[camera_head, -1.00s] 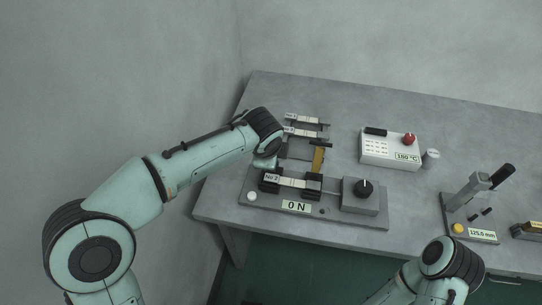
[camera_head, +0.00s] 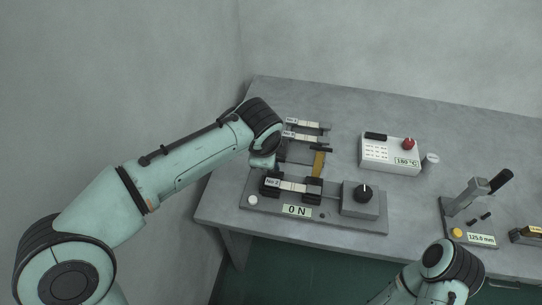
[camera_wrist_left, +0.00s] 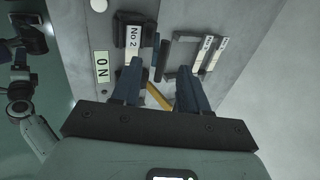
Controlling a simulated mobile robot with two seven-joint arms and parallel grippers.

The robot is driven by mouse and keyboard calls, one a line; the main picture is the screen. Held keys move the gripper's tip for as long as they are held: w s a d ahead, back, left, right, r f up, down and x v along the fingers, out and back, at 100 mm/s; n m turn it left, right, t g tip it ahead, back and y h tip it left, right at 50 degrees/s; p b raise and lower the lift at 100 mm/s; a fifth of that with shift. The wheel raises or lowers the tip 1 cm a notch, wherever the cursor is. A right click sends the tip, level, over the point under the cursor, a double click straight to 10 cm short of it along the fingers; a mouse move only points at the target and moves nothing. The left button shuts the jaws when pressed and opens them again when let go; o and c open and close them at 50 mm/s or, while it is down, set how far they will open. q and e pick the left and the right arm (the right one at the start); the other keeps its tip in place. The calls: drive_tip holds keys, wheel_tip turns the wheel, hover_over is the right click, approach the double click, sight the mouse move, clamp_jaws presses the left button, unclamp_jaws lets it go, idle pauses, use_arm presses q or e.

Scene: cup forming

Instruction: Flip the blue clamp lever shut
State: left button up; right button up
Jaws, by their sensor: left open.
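The test rig (camera_head: 345,222) stands near the table's left front, its display reading 0 N. The strip labelled No 2 (camera_head: 293,185) lies across two dark clamp blocks, a left one (camera_head: 270,184) and a right one (camera_head: 313,191). I cannot clearly pick out the blue lever; a thin dark bluish bar (camera_wrist_left: 156,50) beside the No 2 strip in the left wrist view may be it. My left gripper (camera_wrist_left: 158,75) is open, its dark blue fingers apart over the rig; in the head view my wrist hides them.
More labelled strips (camera_head: 308,124) lie behind the rig, near a yellow bar (camera_head: 318,165). A grey block with a black knob (camera_head: 364,191) is on the rig's right. A white control box (camera_head: 390,153) and a lever press (camera_head: 466,196) stand farther right.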

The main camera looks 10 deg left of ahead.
use_arm(q)
drive_tip(key=p+v, duration=0.1)
drive_tip(key=v, duration=0.6)
drive_tip(key=shift+c, duration=0.5)
